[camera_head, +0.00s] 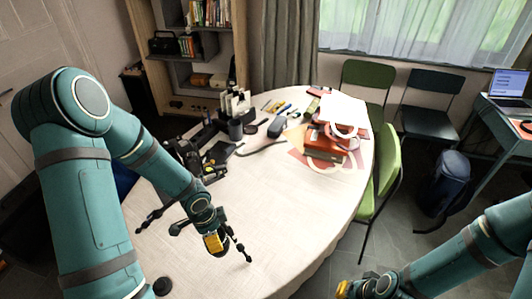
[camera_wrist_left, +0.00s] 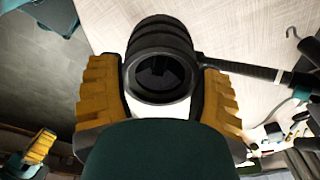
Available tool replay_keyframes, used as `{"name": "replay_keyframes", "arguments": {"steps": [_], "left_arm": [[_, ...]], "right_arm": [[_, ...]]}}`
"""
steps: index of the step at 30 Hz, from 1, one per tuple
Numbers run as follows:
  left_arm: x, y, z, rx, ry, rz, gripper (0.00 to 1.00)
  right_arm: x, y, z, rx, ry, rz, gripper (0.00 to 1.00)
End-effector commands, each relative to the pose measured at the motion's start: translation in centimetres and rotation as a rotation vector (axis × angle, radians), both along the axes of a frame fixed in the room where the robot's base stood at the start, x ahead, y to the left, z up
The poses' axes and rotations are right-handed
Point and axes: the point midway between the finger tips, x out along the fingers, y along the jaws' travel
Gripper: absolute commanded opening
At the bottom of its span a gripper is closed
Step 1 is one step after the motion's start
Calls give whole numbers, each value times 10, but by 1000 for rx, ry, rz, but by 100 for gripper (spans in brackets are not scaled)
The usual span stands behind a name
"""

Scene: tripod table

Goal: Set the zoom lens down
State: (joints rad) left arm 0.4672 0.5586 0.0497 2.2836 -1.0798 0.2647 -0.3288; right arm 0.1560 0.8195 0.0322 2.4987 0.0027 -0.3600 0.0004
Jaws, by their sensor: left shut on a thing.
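The zoom lens (camera_wrist_left: 160,50) is a black ribbed cylinder with dark glass at its near end, seen in the left wrist view. My left gripper (camera_wrist_left: 158,95) has its yellow fingers on both sides of the lens and is shut on it. In the head view my left gripper (camera_head: 213,243) is over the near part of the table (camera_head: 285,205), where the lens is hard to make out. I cannot tell whether the lens touches the tabletop. My right gripper (camera_head: 360,289) is at the bottom edge, off the table and partly cut off.
A black tripod (camera_head: 240,248) has thin legs spreading close around my left gripper. A dark rod (camera_wrist_left: 240,68) passes right beside the lens. Red boxes (camera_head: 325,143), papers and desk items fill the far table. The tabletop right of my left gripper is clear.

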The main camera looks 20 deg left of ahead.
Motion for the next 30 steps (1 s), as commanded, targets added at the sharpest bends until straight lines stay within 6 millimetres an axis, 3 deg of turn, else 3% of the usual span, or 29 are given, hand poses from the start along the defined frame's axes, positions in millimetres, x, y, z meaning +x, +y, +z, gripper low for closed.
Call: {"name": "replay_keyframes", "arguments": {"steps": [4, 11, 18, 26, 30], "left_arm": [[-18, 23, 3, 52, 36, -34, 28], [-23, 30, -2, 67, 47, -46, 28], [-24, 29, -44, 65, 48, -47, 28], [-23, 29, -67, 66, 46, -45, 28], [-24, 29, -87, 65, 47, -45, 28]], "right_arm": [[1, -1, 9, 1, -3, -2, 0], [1, 0, 7, 1, -4, -2, 0], [2, 1, -16, -2, -3, -2, 0], [2, 1, -28, -5, -3, -3, 0], [2, 2, -40, -7, -2, -3, 0]]}}
